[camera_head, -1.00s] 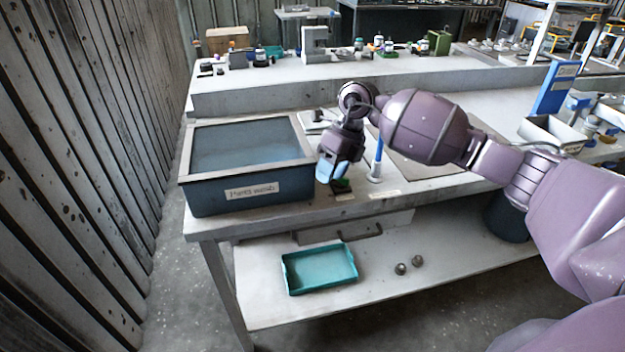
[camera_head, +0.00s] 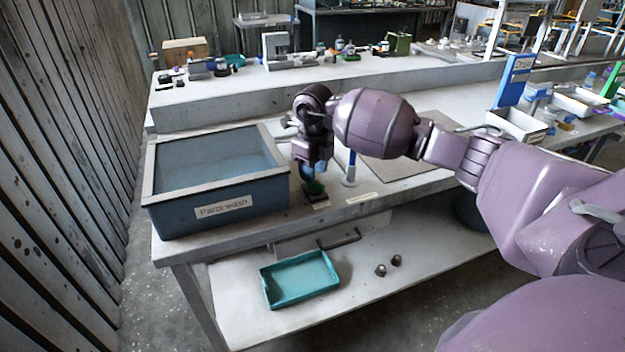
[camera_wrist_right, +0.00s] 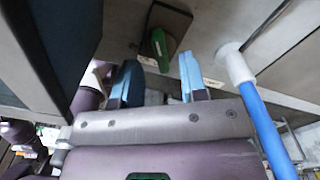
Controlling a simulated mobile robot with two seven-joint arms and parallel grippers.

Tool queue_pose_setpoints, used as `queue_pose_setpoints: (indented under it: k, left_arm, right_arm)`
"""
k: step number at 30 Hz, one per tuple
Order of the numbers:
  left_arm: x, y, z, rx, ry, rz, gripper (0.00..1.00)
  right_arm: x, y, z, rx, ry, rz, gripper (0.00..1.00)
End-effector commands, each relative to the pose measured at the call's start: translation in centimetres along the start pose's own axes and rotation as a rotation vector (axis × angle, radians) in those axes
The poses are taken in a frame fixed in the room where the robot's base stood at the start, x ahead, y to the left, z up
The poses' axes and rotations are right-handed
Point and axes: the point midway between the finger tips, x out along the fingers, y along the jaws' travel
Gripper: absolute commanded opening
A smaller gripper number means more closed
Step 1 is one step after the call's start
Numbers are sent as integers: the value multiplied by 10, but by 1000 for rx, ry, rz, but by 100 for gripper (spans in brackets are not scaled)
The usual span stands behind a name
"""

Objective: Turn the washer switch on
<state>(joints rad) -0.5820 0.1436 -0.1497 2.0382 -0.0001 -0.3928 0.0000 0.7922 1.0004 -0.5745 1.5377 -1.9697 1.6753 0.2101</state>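The washer switch, a green rocker on a dark base, sits on the bench front just right of the parts wash tank. In the head view the green switch (camera_head: 316,187) shows just below my right gripper (camera_head: 308,172), which partly covers that spot. In the right wrist view the green switch (camera_wrist_right: 159,43) lies ahead of my right gripper (camera_wrist_right: 158,80), between the lines of its two blue fingers. These fingers are apart with nothing between them. I cannot tell whether they touch the switch. My left gripper is not in view.
The blue-grey parts wash tank (camera_head: 215,207) stands left of the switch. A blue upright rod (camera_head: 351,166) with a white base stands close on the right; it also shows in the wrist view (camera_wrist_right: 258,110). A teal tray (camera_head: 300,279) lies on the lower shelf.

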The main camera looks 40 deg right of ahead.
Motion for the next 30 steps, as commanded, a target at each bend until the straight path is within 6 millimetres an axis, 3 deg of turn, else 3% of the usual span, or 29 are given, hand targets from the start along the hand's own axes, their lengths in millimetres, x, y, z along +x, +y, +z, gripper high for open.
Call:
queue_pose_setpoints:
  k: [7, 19, 27, 30]
  left_arm:
    - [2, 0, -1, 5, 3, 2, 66]
    - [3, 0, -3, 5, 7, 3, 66]
    - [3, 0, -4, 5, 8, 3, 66]
    - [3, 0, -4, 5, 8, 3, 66]
  right_arm:
    - [27, 0, 0, 1, 0, 1, 39]
    - [32, 0, 0, 0, -1, 0, 39]
    - [32, 0, 0, 0, -1, 0, 0]
    - [32, 0, 0, 0, -1, 0, 0]
